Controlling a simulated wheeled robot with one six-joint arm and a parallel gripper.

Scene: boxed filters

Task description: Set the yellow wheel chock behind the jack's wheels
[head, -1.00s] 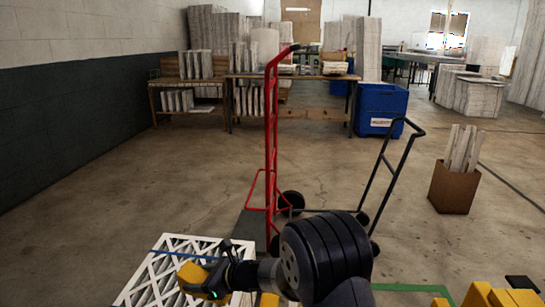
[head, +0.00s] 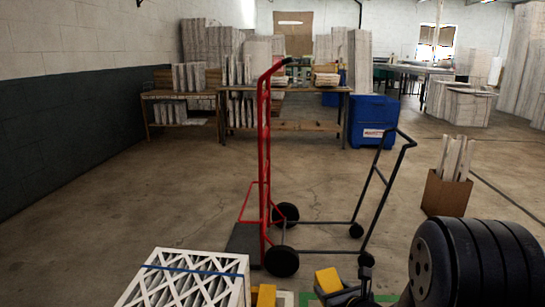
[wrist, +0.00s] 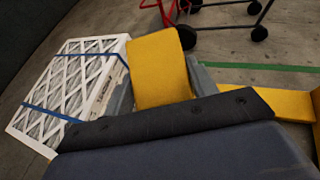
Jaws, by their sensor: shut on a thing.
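The yellow wheel chock (head: 328,280) is a small block held between the fingers of my gripper (head: 343,294), low in the middle of the head view. In the wrist view the chock (wrist: 157,68) tilts up between the two grey fingers of my gripper (wrist: 160,88), which are shut on it. It is held up in front of the floor, right of the strapped filters. I cannot make out a jack or its wheels for certain. Yellow parts (wrist: 265,103) show at the right of the wrist view, partly cut off; I cannot tell what they belong to.
White strapped filters (head: 190,283) stand at the lower left. A red hand truck (head: 262,165) and a dark wheeled cart (head: 374,205) stand ahead. A cardboard box (head: 446,195) is at the right. A green floor line (wrist: 270,66) runs past. Open floor lies left.

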